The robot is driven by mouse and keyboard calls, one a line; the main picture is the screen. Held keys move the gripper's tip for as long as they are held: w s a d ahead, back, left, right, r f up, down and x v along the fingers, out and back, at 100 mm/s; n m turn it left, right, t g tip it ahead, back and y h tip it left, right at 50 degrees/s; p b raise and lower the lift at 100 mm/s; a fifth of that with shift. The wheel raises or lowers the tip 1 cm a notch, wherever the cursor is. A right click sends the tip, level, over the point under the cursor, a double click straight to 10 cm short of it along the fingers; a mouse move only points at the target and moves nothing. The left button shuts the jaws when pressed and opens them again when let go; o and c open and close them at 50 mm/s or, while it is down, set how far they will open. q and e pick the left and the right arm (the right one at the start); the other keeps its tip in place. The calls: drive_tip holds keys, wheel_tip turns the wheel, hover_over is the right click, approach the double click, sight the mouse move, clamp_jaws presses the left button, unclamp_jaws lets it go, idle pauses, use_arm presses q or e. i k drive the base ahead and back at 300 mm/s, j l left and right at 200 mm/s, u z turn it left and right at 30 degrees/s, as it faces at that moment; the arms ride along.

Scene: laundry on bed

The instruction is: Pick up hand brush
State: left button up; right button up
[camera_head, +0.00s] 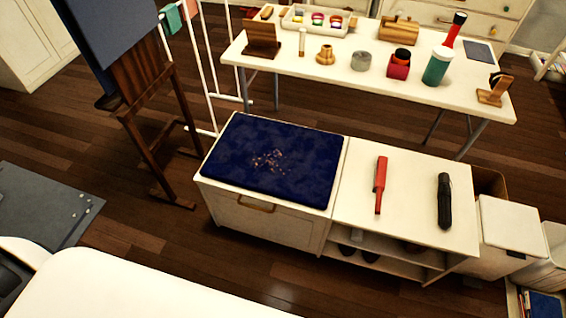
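A red long-handled object (380,184), which looks like a hand brush, lies on the white top of a low cabinet (402,240). Its broader head points away and its thin handle points toward me. Its bristles cannot be made out. A black elongated object (444,201) lies to its right on the same top, apart from it; whether it is also a brush I cannot tell. Neither gripper is in view.
A dark blue cushion (225,165) with scattered crumbs covers the cabinet's left half. Behind stands a white table (290,65) with several small items. A wooden easel (150,120) stands at left. The cabinet top around the red object is clear.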

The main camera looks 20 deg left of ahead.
sight(380, 175)
drive_tip(key=i+l, duration=0.1)
drive_tip(key=l, duration=0.25)
drive_tip(key=i+l, duration=0.1)
drive_tip(key=l, duration=0.25)
drive_tip(key=i+l, duration=0.15)
drive_tip(key=l, duration=0.15)
drive_tip(key=i+l, duration=0.1)
drive_tip(key=l, duration=0.25)
